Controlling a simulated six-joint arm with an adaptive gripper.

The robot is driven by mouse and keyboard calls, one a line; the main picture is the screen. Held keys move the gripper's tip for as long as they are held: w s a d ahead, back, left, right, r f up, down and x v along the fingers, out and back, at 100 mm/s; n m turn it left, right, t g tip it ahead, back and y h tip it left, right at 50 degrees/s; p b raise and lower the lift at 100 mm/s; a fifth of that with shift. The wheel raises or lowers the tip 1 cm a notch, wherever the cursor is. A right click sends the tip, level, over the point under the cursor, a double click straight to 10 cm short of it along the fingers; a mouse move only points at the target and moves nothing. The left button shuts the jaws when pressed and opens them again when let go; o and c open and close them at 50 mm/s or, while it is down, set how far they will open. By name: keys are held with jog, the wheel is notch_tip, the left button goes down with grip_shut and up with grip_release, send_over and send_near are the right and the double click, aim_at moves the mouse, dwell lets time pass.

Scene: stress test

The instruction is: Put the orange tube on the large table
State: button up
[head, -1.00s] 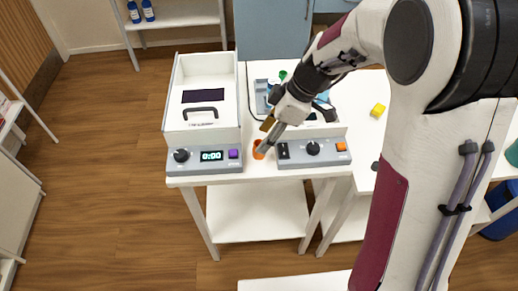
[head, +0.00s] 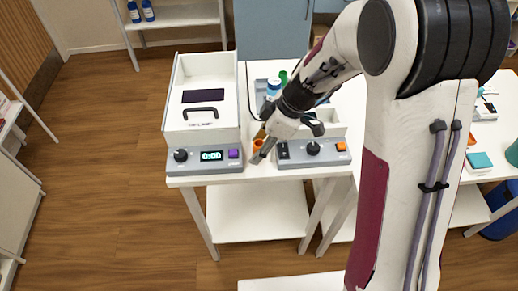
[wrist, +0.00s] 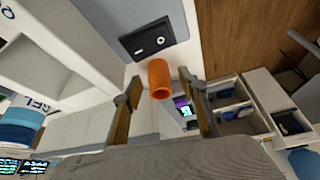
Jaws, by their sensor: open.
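The orange tube (head: 257,145) stands on the white table, in the gap between two grey control panels. My gripper (head: 260,156) is at the tube, reaching down from the upper right, and hides part of it in the head view. In the wrist view the orange tube (wrist: 160,80) shows between the two spread fingertips of my gripper (wrist: 163,92), with a visible gap on each side. The gripper is open and holds nothing. Which surface is the large table is unclear; a white table top (head: 346,112) continues to the right, partly behind my arm.
A white lidded box with a black handle (head: 203,111) stands left of the tube, behind a panel with a 0:00 display (head: 212,156). A second panel with a knob (head: 313,150) is close on the right. A blue-and-white container (wrist: 18,122) shows in the wrist view.

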dwell(0.3)
jog(key=c, duration=1.1)
jog(key=shift+o, duration=0.2)
jog(key=shift+r, duration=0.15)
notch_tip(320, 180, up, 10)
